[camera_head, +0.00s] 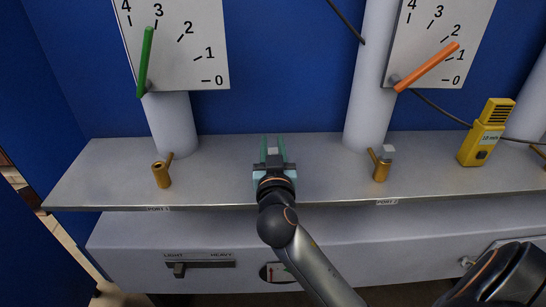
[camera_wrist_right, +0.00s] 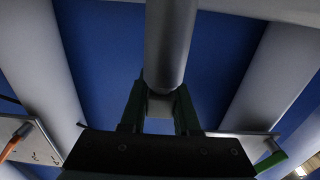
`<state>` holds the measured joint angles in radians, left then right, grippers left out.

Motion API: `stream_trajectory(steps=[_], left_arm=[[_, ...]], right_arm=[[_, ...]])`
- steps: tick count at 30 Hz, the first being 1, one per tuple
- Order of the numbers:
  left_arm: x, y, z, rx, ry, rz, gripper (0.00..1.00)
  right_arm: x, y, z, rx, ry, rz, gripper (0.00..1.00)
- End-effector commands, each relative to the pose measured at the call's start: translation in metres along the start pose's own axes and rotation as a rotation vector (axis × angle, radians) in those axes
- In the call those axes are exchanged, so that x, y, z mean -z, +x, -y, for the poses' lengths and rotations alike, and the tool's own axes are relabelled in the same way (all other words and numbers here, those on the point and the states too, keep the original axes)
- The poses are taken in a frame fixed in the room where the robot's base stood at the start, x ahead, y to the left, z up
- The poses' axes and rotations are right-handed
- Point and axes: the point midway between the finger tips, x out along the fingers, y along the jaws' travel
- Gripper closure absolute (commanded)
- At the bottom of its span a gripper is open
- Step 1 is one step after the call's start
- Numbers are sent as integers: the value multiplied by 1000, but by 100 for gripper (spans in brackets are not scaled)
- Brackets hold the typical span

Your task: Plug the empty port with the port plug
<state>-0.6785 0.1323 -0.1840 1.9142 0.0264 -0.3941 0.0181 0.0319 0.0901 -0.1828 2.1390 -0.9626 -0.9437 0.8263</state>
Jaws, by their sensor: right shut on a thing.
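My right gripper (camera_head: 273,145) is over the grey shelf, between the two brass ports, with its green fingers pointing away. It is shut on the port plug (camera_head: 273,151). In the right wrist view the plug shows as a pale block between the fingers (camera_wrist_right: 159,108), with a thick grey cylinder (camera_wrist_right: 168,45) running up the picture from it. My left gripper is not in view.
The shelf (camera_head: 225,185) is clear between the left port and my gripper. White columns (camera_head: 172,125) (camera_head: 371,100) rise behind the ports, under gauges with a green pointer (camera_head: 146,60) and an orange pointer (camera_head: 428,67). A yellow meter (camera_head: 484,135) stands at the right.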

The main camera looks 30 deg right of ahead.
Motion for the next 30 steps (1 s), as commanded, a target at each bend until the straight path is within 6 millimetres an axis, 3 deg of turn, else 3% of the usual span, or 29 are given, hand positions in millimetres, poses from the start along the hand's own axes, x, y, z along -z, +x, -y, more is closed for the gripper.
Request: stream_trajectory(steps=[6,20,23,30], left_arm=[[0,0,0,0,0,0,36],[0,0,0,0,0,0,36],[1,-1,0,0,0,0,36],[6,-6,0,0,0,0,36]], right_arm=[[0,0,0,0,0,0,100],[2,0,0,0,2,-1,100],[13,0,0,-1,5,-4,100],[62,0,0,0,9,-6,100]])
